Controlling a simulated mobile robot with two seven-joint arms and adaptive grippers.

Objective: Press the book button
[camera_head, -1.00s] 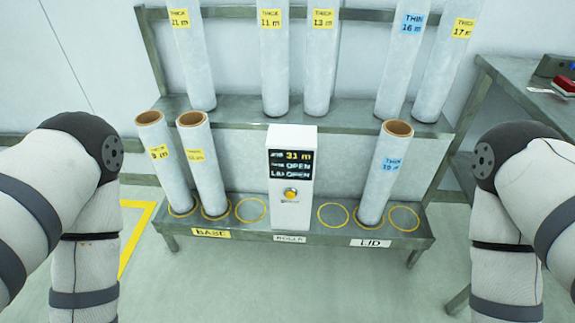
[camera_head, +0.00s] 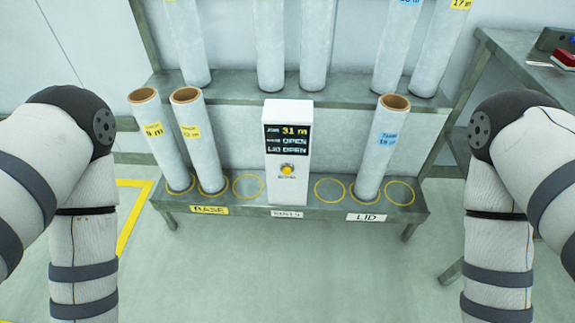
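The yellow round button (camera_head: 287,170) is on the front of a white box (camera_head: 289,125) in the middle of the lower shelf. The small print under the button is too blurred to read. My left arm (camera_head: 85,240) and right arm (camera_head: 500,240) hang at the picture's sides, well apart from the box. Both grippers are out of view below the frame.
Two rolls (camera_head: 158,140) (camera_head: 198,140) stand in rings behind the BASE label (camera_head: 209,210). One roll (camera_head: 382,145) stands behind the LID label (camera_head: 366,217). Several rolls stand on the upper shelf (camera_head: 235,88). A table (camera_head: 510,55) is at right. The floor (camera_head: 290,270) in front is clear.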

